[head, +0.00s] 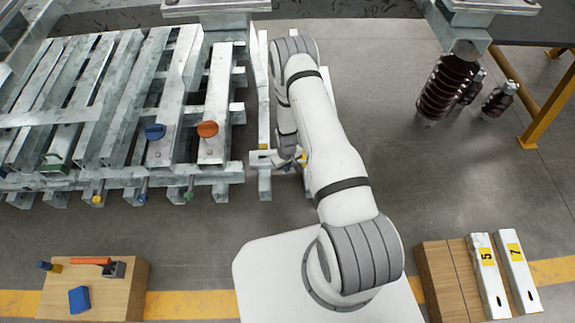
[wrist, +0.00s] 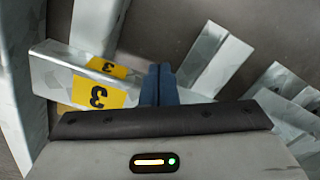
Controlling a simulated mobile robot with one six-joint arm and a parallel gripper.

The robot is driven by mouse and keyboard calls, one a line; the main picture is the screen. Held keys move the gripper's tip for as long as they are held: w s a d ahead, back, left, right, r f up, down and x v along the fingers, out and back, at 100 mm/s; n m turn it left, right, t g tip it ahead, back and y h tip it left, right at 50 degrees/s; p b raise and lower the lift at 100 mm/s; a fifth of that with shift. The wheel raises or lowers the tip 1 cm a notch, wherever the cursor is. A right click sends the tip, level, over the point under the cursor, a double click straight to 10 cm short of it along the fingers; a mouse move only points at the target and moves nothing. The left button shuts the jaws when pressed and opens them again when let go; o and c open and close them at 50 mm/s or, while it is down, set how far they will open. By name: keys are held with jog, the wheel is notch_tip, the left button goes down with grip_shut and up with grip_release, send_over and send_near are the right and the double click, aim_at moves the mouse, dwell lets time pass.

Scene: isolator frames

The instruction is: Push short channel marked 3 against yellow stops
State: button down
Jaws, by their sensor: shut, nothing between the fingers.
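The short channel marked 3 (wrist: 55,72) is a pale galvanised piece at the left of the wrist view, with a yellow label bearing a black 3. Another yellow patch (wrist: 107,67) shows just beyond the label; I cannot tell whether it is a stop. My gripper (wrist: 158,72) has blue fingers pressed together, empty, at the right end of the channel. I cannot tell whether they touch it. In the head view my gripper (head: 290,164) is low beside the steel frame, partly hidden by my arm, and the channel is mostly hidden there. No yellow stop is clearly seen.
A rack of long galvanised channels (head: 125,100) fills the left. A wooden block with tools (head: 115,300) stands at front left. Channels marked 5 (head: 489,285) and 7 (head: 516,270) lie on wood at front right. Dark insulators (head: 447,90) stand at back right.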

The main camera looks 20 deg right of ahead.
notch_tip(320, 180, up, 5)
jog(key=p, duration=0.2)
jog(key=shift+p, duration=0.35)
dwell(0.4)
